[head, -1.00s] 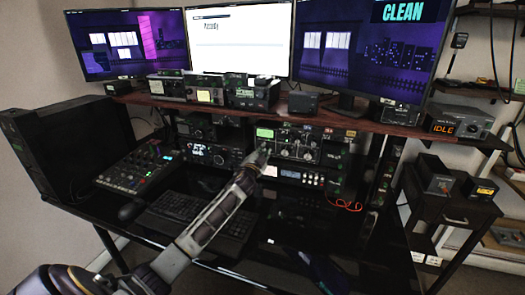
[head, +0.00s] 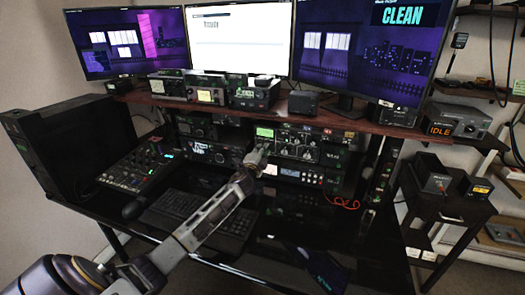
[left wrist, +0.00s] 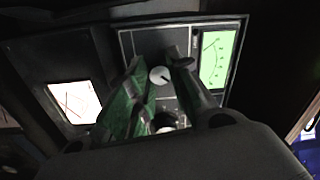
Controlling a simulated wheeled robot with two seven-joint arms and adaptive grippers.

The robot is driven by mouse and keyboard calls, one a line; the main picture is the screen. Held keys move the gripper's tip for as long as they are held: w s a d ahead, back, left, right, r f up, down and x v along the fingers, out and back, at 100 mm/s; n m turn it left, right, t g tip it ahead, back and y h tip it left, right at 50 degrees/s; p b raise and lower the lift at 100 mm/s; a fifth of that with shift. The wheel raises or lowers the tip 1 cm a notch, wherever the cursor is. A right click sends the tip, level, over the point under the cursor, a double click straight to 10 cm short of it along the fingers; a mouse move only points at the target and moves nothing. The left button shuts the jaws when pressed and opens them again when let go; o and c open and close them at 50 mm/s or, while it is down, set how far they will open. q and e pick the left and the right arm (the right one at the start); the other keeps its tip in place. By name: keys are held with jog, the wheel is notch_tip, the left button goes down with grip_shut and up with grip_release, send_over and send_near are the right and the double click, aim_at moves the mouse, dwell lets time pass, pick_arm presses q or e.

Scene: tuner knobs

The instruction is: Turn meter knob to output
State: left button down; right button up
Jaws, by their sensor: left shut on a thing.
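The tuner with a green-lit meter (head: 265,133) stands on the desk under the wooden shelf. In the left wrist view the green meter (left wrist: 219,60) is at the upper right. A pale round meter knob (left wrist: 160,75) with a dark pointer mark sits left of it. My left gripper (head: 258,155) is at the tuner's front, and its fingers (left wrist: 155,68) stand on either side of the knob, shut on it. A second pale knob (left wrist: 166,122) is partly hidden between the fingers. In the head view the gripper hides the knob. Label text is unreadable. My right gripper is not in view.
A keyboard (head: 195,218) and mouse (head: 134,208) lie below my left arm. A mixer (head: 135,170) is at the left. The shelf (head: 285,119) overhangs the tuner. A red cable (head: 345,205) hangs right of it.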

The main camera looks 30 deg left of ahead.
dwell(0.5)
pick_arm(q)
jog(key=c, duration=1.3)
grip_release()
jog(key=shift+o, duration=0.2)
jog(key=shift+s, duration=0.1)
jog(key=v, duration=1.1)
jog(key=shift+s, duration=0.35)
jog(key=shift+d+f, duration=0.15)
